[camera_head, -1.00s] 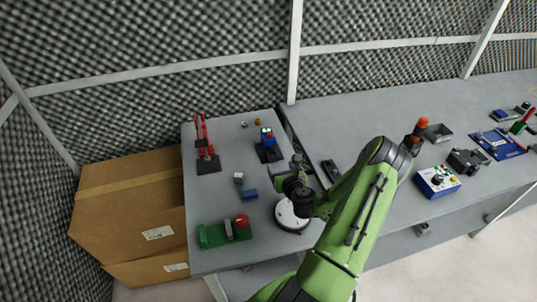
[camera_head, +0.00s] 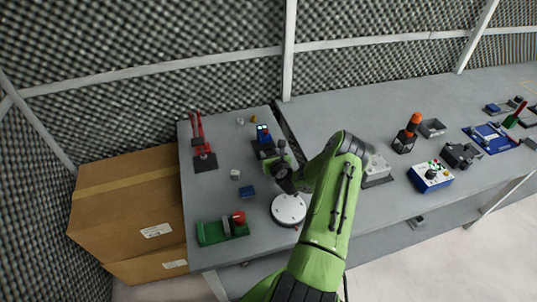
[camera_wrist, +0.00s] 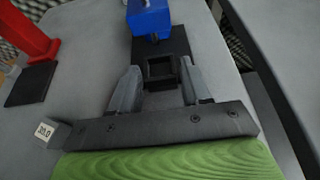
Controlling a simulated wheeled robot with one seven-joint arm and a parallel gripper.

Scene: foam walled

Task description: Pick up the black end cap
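A small black square piece with a hollow middle, which looks like the black end cap (camera_wrist: 161,68), shows in the wrist view. It is at the near end of a black base (camera_wrist: 172,43) that carries a blue block (camera_wrist: 150,19); I cannot tell whether it is a separate part. My gripper (camera_wrist: 161,75) is open, with one finger on each side of the piece and gaps visible. In the head view my gripper (camera_head: 279,154) is just in front of the blue block (camera_head: 264,134), and the end cap cannot be made out there.
A red fixture (camera_head: 203,150) stands left, with a white cube (camera_head: 235,174) and a blue block (camera_head: 248,192) nearer. A white round disc (camera_head: 289,208) lies below my arm. A green fixture (camera_head: 222,229) sits at the front left. A gap separates the two tables.

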